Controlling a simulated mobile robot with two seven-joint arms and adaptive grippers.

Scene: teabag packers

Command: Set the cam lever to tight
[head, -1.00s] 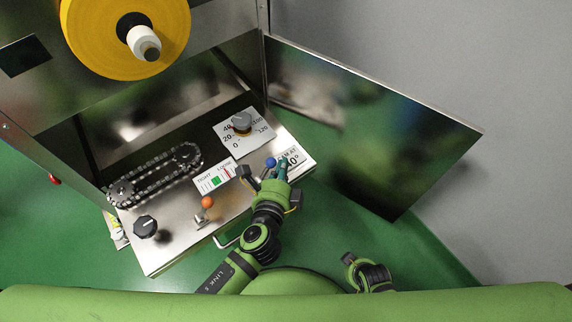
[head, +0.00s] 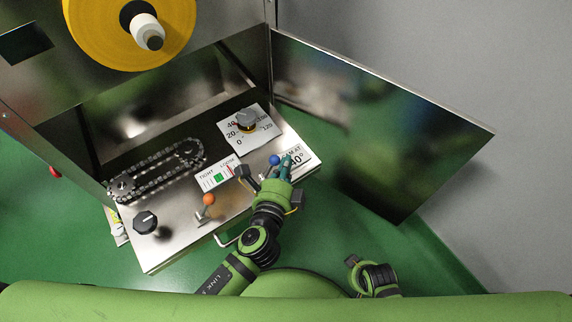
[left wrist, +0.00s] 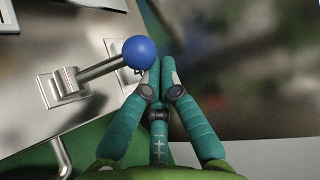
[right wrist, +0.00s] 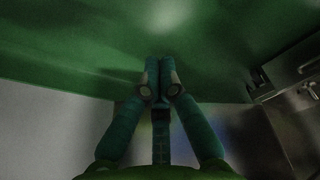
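A lever with a blue ball knob (head: 274,160) stands at the right front of the steel panel. In the left wrist view the ball (left wrist: 139,52) sits on a metal rod angled up from a square base. A lever with an orange knob (head: 209,198) stands below the TIGHT/LOOSE label (head: 207,182). Which of the two is the cam lever I cannot tell for certain. My left gripper (left wrist: 162,65) is shut, its fingertips together just right of the blue ball; contact is unclear. My right gripper (right wrist: 163,66) is shut and empty, away from the panel.
A black knob (head: 145,222), a dial (head: 246,120) and a chain loop (head: 156,168) are on the panel. A handle (head: 226,240) is on its front edge. An open metal door (head: 390,125) stands at the right. A yellow roll (head: 100,30) hangs above.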

